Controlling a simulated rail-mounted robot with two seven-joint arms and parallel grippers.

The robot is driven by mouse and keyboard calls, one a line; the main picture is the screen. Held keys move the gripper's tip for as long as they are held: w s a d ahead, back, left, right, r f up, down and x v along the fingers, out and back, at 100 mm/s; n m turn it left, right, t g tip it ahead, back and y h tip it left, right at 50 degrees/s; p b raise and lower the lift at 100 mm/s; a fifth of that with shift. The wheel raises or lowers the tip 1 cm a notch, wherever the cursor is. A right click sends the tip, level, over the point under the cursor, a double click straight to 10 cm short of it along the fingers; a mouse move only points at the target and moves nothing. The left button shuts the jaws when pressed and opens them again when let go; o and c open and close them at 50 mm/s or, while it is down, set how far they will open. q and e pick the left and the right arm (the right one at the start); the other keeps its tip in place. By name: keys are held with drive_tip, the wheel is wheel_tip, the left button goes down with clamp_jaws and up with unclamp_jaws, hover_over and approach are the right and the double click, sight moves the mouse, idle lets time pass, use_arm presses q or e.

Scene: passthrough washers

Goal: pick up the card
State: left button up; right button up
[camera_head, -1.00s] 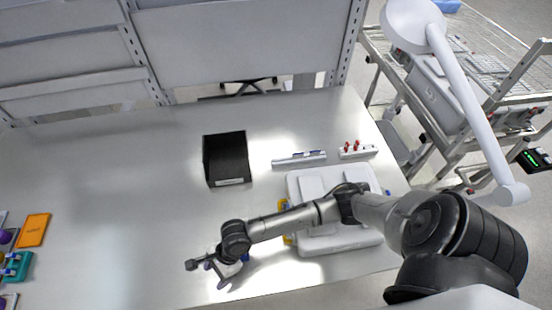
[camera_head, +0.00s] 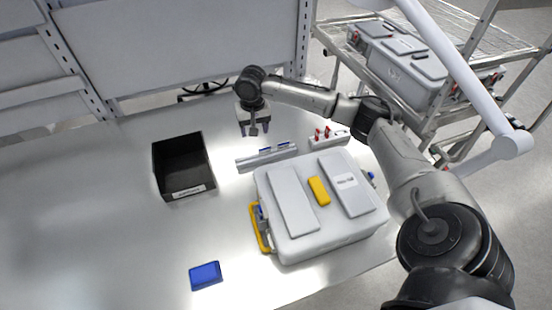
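A flat blue rectangular piece (camera_head: 205,275), which looks like the card, lies on the bench near its front edge, left of the white case. My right gripper (camera_head: 254,132) is over the back of the bench, well away from the blue piece. Its fingers point down and look spread, with nothing clearly held between them. My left gripper is out of view.
A black open bin (camera_head: 183,168) stands at the back left. A white case (camera_head: 290,240) with a yellow handle stands at the right. A metal bar (camera_head: 262,160) with blue pieces and a white rack (camera_head: 328,138) with red pieces lie behind it. The bench's left is clear.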

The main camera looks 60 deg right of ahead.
drive_tip(key=s+d, duration=0.2)
drive_tip(key=d, duration=0.1)
drive_tip(key=b, duration=0.2)
hover_over(265, 150)
wheel_tip(265, 150, down, 5)
drive_tip(key=shift+w+d+f+n, duration=0.1)
drive_tip(key=shift+f+n, duration=0.3)
drive_tip(key=shift+f, duration=1.2)
drive_tip(key=shift+f+b, duration=0.3)
drive_tip(key=shift+f, duration=1.7)
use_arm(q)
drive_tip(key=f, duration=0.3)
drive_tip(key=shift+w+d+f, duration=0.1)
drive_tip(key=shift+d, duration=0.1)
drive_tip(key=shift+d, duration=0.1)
use_arm(e)
drive_tip(key=shift+c, duration=0.2)
drive_tip(key=shift+c, duration=0.8)
drive_tip(key=c, duration=0.5)
